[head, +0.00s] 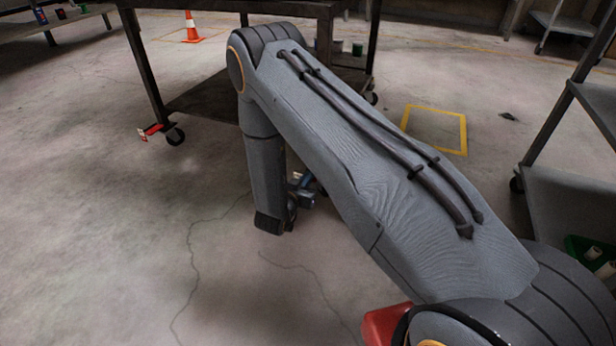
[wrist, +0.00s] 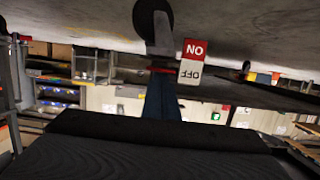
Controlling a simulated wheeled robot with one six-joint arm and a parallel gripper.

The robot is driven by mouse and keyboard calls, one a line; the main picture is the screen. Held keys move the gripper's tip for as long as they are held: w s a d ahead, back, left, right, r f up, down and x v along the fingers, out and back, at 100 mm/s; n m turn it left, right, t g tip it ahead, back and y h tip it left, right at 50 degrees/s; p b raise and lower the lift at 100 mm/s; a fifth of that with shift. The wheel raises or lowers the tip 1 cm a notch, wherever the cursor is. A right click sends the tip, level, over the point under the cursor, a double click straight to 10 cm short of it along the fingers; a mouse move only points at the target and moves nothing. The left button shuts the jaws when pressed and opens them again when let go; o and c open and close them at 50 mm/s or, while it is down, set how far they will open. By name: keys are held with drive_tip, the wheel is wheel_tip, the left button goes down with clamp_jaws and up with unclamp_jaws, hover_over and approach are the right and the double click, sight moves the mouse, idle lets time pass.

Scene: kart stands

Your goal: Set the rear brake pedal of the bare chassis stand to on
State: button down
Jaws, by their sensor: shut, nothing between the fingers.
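The dark stand (head: 235,8) is at the top of the head view. A red pedal with a red-and-white tag (head: 152,130) is by its near left caster. The wrist view is upside down. It shows a dark caster wheel (wrist: 153,18), a red pedal (wrist: 163,69) and a tag (wrist: 195,62) reading ON on red and OFF on white. My gripper (wrist: 161,82) is shut and empty, its blue fingers in line with that pedal; I cannot tell whether they touch. In the head view my gripper (head: 304,188) is low over the floor, partly hidden by my arm. The pedal's tilt is unclear.
A grey shelf stand (head: 575,200) with a green bin (head: 590,255) is at the right. An orange cone (head: 191,30) stands at the back. A yellow square (head: 436,108) marks the floor. The floor at the left is clear.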

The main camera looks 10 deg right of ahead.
drive_tip(key=shift+f+p, duration=1.2)
drive_tip(key=shift+f, duration=1.25)
drive_tip(key=shift+s, duration=0.1)
wheel_tip(320, 180, up, 4)
drive_tip(key=s+a+r+p, duration=0.1)
drive_tip(key=s+p, duration=0.1)
drive_tip(key=p, duration=0.2)
drive_tip(key=s+a+f+p, duration=0.3)
drive_tip(key=s+a, duration=0.3)
drive_tip(key=s, duration=0.1)
drive_tip(key=shift+f, duration=0.3)
